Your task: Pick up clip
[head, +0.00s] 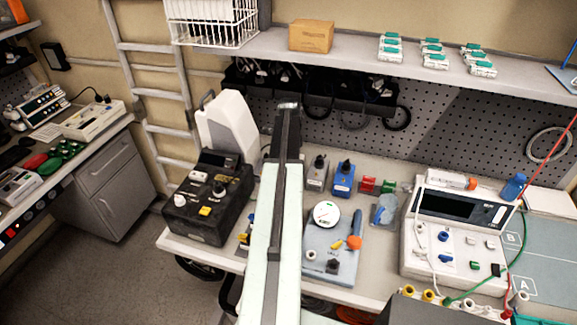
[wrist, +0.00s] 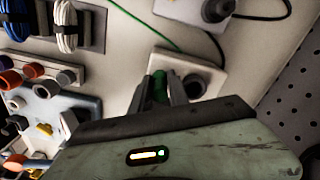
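My gripper (wrist: 160,85) shows in the wrist view, with two dark fingers reaching up from its scuffed green body. A small green piece (wrist: 159,88), which may be the clip, shows between the fingers. I cannot tell whether the fingers press on it or stand around it. I cannot make out my gripper there.
A thin green wire (wrist: 150,27) passes beyond the fingers. A shelf (head: 460,72) runs above.

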